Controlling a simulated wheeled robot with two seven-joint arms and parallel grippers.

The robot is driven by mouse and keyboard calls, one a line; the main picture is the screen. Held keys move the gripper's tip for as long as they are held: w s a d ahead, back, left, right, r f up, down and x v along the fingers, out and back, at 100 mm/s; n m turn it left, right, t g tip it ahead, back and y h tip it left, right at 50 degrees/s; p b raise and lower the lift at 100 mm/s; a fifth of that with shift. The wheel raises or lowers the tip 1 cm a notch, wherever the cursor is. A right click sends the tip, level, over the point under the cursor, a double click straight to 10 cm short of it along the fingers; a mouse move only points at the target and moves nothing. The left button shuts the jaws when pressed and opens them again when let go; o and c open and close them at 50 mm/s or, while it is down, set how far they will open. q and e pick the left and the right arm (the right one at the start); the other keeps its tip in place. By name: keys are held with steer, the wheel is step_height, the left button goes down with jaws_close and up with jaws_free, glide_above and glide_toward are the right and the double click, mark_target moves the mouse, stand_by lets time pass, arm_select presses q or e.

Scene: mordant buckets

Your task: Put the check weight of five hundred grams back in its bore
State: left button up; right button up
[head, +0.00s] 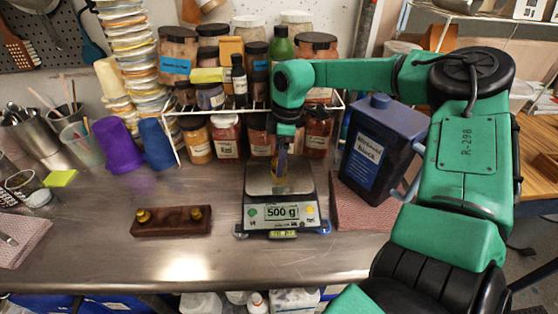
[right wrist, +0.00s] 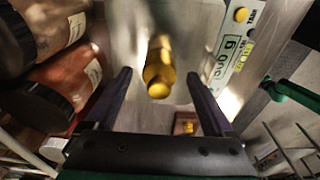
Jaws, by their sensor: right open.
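The brass check weight (right wrist: 158,65) stands on the pan of the scale (head: 256,188), whose display reads 500 g. My right gripper (right wrist: 160,75) comes down over the pan with its two fingers apart, one on each side of the weight; neither visibly touches it. In the head view the right gripper (head: 282,167) mostly hides the weight. A dark wooden block (head: 170,222) lies left of the scale, with a brass weight near each end. The bore in its middle cannot be made out. My left gripper is not in view.
A wire rack with jars (head: 226,136) stands close behind the scale. A dark blue jug (head: 380,150) stands to its right on a pinkish cloth. Purple (head: 117,145) and blue cups stand at the left. The steel bench between block and scale is clear.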

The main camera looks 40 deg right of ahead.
steer(key=shift+f, duration=0.35)
jaws_close()
steer(key=shift+w+r, duration=0.1)
